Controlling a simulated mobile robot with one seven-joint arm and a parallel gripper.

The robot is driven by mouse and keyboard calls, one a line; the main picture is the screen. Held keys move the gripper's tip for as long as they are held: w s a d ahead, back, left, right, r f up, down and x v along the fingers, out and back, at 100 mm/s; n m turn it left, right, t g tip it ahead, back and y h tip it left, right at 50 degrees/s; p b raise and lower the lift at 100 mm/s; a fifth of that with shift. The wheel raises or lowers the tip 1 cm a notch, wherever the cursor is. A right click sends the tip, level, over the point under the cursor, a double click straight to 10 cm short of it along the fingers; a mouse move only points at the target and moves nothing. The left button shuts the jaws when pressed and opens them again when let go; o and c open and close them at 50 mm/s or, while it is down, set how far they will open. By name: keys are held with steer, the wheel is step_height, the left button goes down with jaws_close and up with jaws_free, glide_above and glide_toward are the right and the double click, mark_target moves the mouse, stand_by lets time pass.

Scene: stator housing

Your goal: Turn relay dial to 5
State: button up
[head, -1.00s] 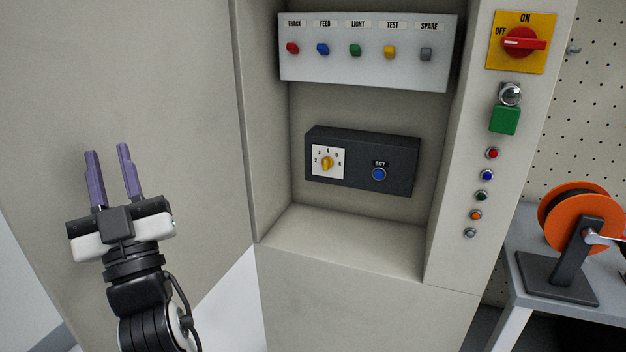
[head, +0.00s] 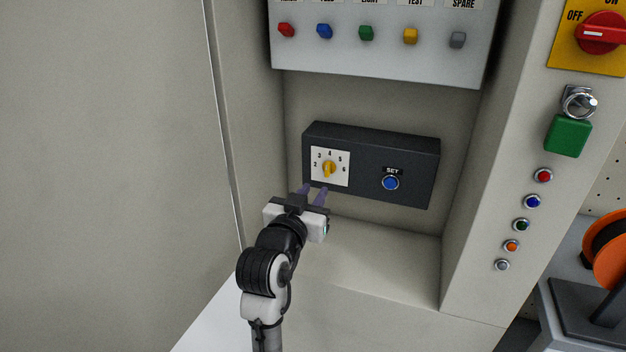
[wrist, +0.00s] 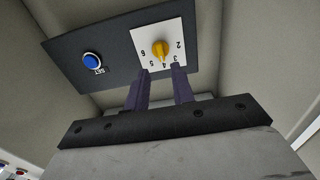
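The relay dial is a yellow knob (head: 329,168) on a white plate (head: 319,178) marked 2 to 6, at the left of a dark box. Its ridge looks about upright, roughly toward 4, but the exact setting is hard to read. The wrist view shows the knob (wrist: 160,50) and plate upside down. My gripper (head: 314,190) is open and empty, with purple fingers pointing toward the box just below the dial. In the wrist view, the fingers (wrist: 161,72) stand apart near the plate's numbered edge; neither visibly touches the knob.
The dark box (head: 415,165) also carries a blue SET button (head: 391,183). It sits in a recess with a ledge (head: 385,245) below and side walls. A panel of coloured buttons (head: 380,60) hangs above. A red switch (head: 603,33) and more buttons line the right pillar.

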mark_target(326, 171)
steer(key=shift+p+x, duration=0.4)
steer(key=shift+x, duration=3.35)
steer(key=shift+w+r, duration=0.1)
steer(key=shift+c, duration=0.3)
